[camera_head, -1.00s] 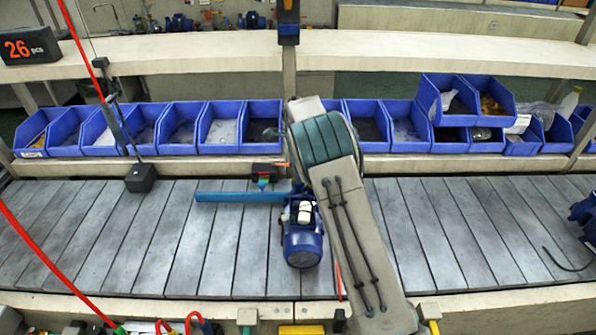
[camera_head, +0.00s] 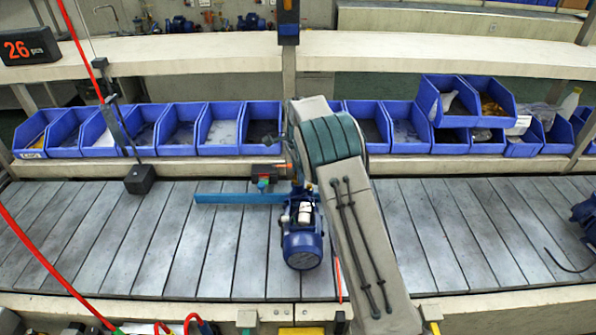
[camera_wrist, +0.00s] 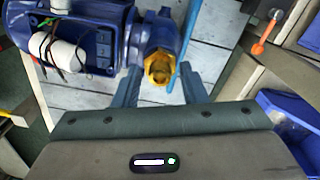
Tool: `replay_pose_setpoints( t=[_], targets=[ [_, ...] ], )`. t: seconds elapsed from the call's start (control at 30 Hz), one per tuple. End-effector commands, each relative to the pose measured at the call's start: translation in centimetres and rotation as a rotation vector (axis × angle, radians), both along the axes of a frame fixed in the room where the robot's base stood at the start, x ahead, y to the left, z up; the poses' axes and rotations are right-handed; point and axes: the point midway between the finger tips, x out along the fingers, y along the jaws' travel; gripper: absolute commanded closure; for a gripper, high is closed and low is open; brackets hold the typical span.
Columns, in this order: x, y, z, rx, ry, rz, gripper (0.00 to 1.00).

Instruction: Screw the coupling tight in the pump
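The blue pump (camera_head: 302,248) lies on the slatted conveyor, partly covered by my arm in the head view. In the wrist view the pump (camera_wrist: 88,42) fills the upper left, with a white cylinder and wires on its side. The yellow coupling (camera_wrist: 158,68) sits at the mouth of the pump's blue port. My gripper (camera_wrist: 160,82) is open, one finger on each side of the view below the coupling. The coupling shows between the fingertips; whether they touch it I cannot tell. In the head view my arm hides the gripper and the coupling.
A blue bar (camera_head: 240,198) lies on the conveyor (camera_head: 100,240) left of the pump. Blue bins (camera_head: 220,130) line the back edge. An orange-tipped tool (camera_wrist: 262,38) shows at the wrist view's upper right. Another blue pump part (camera_head: 585,212) is at the far right. The left slats are largely clear.

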Motion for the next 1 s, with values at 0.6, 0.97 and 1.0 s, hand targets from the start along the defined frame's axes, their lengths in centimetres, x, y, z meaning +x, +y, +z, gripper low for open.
replay_pose_setpoints(
  t=[0.6, 0.97, 1.0],
  targets=[
    [0.02, 0.01, 0.02, 0.0, 0.0, 0.301, 0.62],
    [0.0, 0.01, 0.0, 0.0, 0.0, 0.298, 1.0],
    [0.0, 0.01, 0.0, 0.0, 0.0, 0.298, 1.0]
  ],
)
